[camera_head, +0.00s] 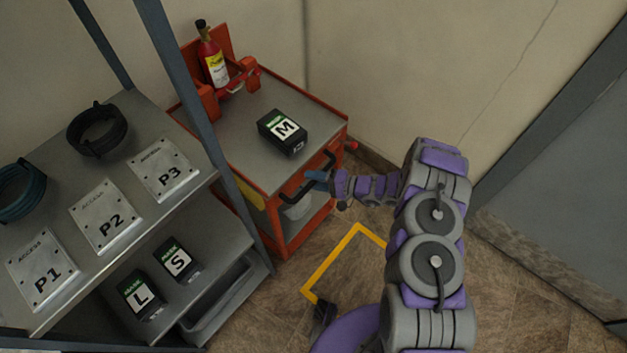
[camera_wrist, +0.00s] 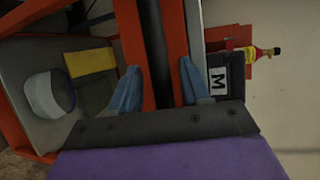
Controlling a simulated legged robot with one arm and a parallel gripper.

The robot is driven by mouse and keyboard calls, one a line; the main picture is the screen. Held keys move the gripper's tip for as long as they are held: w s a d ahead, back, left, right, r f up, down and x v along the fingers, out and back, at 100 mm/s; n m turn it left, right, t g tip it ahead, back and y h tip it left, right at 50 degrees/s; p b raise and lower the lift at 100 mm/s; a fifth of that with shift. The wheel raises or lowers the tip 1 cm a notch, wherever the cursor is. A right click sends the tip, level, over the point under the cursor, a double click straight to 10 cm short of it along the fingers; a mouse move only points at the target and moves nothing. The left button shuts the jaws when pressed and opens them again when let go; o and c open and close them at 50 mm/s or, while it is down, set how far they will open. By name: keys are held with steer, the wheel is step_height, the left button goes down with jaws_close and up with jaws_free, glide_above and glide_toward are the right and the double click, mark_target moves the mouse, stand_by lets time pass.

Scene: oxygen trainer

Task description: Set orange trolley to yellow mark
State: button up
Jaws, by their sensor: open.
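The orange trolley (camera_head: 236,133) stands against the back wall, to the right of the grey shelf. Its black handle (camera_head: 292,192) sticks out on the front side. The yellow mark (camera_head: 332,258) is an outline on the floor in front of the trolley, partly hidden by my arm. My gripper (camera_head: 318,180) is at the handle. In the wrist view my gripper (camera_wrist: 160,78) is open, its two blue fingers apart, with the trolley's orange frame (camera_wrist: 130,35) and a dark bar between and beyond them. Contact with the handle cannot be told.
The shelf (camera_head: 130,128) at left holds plates P1, P2, P3, cable coils and L and S boxes. A grey door (camera_head: 560,190) is at right.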

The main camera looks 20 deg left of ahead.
steer(key=shift+d, duration=0.1)
steer(key=shift+a, duration=0.25)
steer(key=c, duration=0.5)
steer(key=shift+d, duration=0.1)
jaws_close()
